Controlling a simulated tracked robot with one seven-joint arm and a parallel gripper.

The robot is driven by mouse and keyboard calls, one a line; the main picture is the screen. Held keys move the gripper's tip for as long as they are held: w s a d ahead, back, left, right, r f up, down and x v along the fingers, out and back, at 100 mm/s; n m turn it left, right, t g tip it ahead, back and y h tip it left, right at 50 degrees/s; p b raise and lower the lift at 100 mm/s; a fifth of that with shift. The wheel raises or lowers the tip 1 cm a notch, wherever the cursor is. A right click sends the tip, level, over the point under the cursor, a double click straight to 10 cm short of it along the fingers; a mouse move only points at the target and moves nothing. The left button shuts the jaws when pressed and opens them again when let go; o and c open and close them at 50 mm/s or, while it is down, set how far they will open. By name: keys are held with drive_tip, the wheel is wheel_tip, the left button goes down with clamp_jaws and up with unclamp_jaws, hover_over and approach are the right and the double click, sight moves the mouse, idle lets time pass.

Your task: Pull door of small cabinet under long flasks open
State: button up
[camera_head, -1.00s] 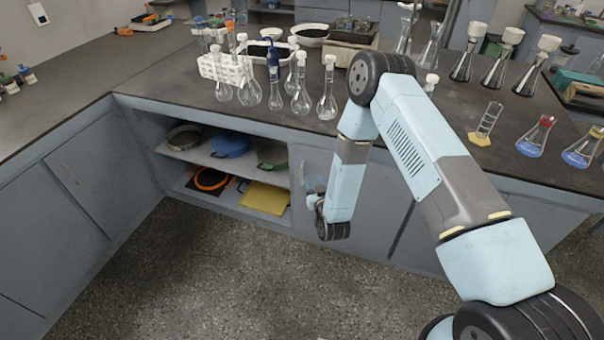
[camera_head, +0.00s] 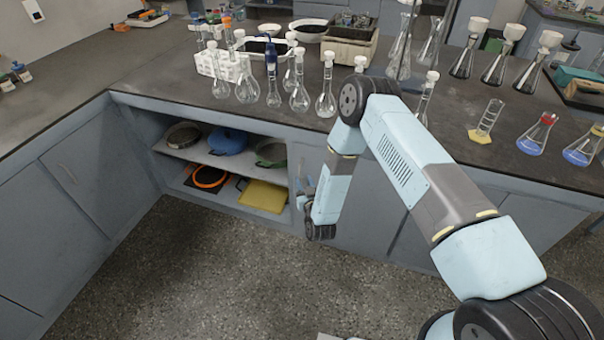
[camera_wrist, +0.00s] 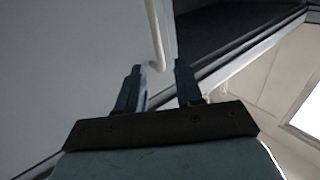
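The small grey cabinet door (camera_head: 311,158) is below the long-necked flasks (camera_head: 326,102), just right of the open shelves. It looks shut in the head view, though my arm covers part of it. My gripper (camera_head: 304,193) is at the door's left side, low in front of it. In the wrist view my gripper (camera_wrist: 159,78) is open with two dark blue fingers. The pale bar handle (camera_wrist: 157,35) runs down toward the space between the fingertips. I cannot tell whether its end is between them or just beyond.
Open shelves (camera_head: 221,159) hold several pans and a yellow item (camera_head: 263,196) left of the door. Glassware stands on the dark bench top (camera_head: 180,88) above. The speckled floor (camera_head: 200,270) in front is clear.

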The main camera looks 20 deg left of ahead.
sight(300, 171)
drive_tip(key=shift+x, duration=2.75)
clamp_jaws()
drive_tip(key=shift+d, duration=0.15)
